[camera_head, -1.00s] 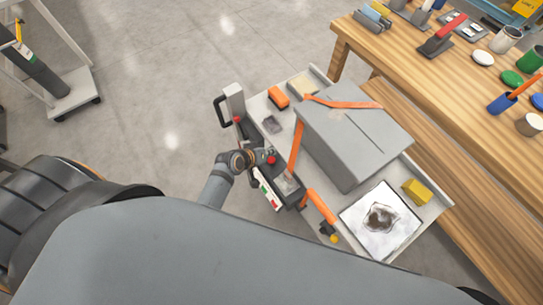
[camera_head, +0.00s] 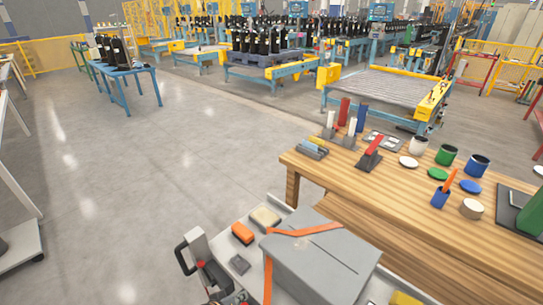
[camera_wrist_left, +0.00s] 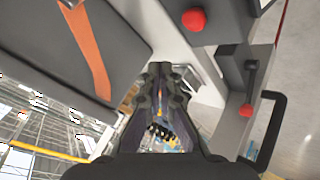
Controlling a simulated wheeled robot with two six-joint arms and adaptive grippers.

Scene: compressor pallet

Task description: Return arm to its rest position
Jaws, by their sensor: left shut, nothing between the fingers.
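My left gripper (camera_wrist_left: 160,75) shows in the middle of the left wrist view. Its dark fingers are together with nothing between them. The grey cart with the black handle (camera_head: 197,250) is at the bottom of the head view, and only a sliver of what may be my left arm shows at the bottom edge there. In the left wrist view, a grey box side with an orange strap (camera_wrist_left: 88,45) is left of the gripper, and red knobs (camera_wrist_left: 194,19) on a light post are to its right. My right gripper is not in view.
The cart carries a grey box (camera_head: 320,262), an orange block (camera_head: 242,233) and a beige pad (camera_head: 265,216). A wooden workbench (camera_head: 340,178) with cans and tools stands to the right. Open floor (camera_head: 180,150) lies to the left. A blue table and conveyors stand farther back.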

